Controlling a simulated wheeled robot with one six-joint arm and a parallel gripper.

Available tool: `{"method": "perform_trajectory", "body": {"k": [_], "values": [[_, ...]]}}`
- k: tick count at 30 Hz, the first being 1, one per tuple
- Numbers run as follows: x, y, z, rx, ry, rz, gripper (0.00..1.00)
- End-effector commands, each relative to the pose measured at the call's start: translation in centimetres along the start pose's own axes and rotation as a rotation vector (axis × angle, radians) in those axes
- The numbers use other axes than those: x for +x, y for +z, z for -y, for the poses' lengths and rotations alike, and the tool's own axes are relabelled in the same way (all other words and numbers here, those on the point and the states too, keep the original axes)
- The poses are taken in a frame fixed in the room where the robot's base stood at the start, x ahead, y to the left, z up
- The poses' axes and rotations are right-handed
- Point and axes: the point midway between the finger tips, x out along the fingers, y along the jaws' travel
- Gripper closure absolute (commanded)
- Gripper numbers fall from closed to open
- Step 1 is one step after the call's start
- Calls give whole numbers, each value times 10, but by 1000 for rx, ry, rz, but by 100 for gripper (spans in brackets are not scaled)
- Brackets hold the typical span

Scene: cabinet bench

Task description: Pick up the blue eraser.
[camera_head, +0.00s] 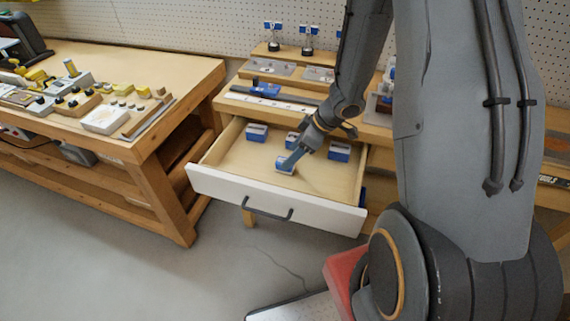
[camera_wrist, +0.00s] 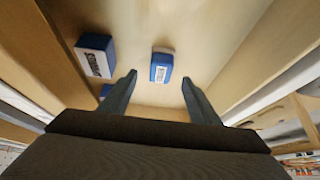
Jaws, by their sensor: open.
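Several small blue-and-white blocks lie in the open drawer (camera_head: 222,166). One blue eraser (camera_head: 285,167) is at my gripper's tips in the head view, partly covered by a finger. In the wrist view a blue eraser (camera_wrist: 161,68) with a white label lies ahead, between the lines of the two fingers and apart from them. My gripper (camera_head: 292,160) points down into the drawer from the right. In the wrist view my gripper (camera_wrist: 158,80) is open and empty.
Other blue-and-white blocks sit at the drawer's back left (camera_head: 256,132) and right (camera_head: 339,151). A larger one (camera_wrist: 95,56) is left of the fingers in the wrist view. The drawer walls and white front enclose the space. A cluttered workbench (camera_head: 190,68) stands at left.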

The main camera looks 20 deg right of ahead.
Motion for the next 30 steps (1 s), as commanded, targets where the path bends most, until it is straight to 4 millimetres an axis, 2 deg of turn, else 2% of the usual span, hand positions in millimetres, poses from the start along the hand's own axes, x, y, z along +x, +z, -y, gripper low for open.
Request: {"method": "perform_trajectory", "body": {"k": [10,20,23,28,30], "values": [[44,1,1,1,0,1,44],[51,1,-1,2,4,1,44],[51,1,-1,2,4,1,57],[51,1,-1,2,4,1,86],[51,1,-1,2,4,1,92]]}}
